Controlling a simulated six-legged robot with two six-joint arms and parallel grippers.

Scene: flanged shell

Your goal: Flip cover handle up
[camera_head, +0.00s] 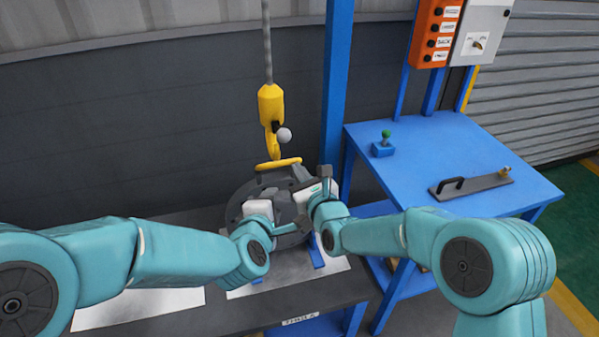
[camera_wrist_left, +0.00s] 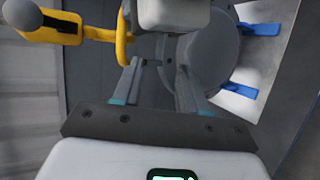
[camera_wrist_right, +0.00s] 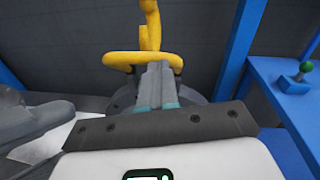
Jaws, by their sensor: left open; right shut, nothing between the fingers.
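The dark round flanged shell (camera_head: 236,208) stands on the bench, partly hidden by my grippers. Its yellow cover handle (camera_head: 278,164) shows at the shell's far top side, just below the hanging hook. In the right wrist view the handle (camera_wrist_right: 118,60) is a yellow loop right by the fingertips; I cannot tell whether they touch. My right gripper (camera_wrist_right: 158,68) is shut and empty. My left gripper (camera_wrist_left: 158,75) is open and empty in front of the shell, with the handle (camera_wrist_left: 121,45) to the left in its view.
A yellow crane hook (camera_head: 271,108) hangs close above the handle. Blue supports (camera_head: 314,252) show below the shell. A blue table (camera_head: 430,150) at right holds a green-knobbed box (camera_head: 383,146) and a flat plate with a black grip (camera_head: 475,187). A blue post (camera_head: 337,80) stands behind.

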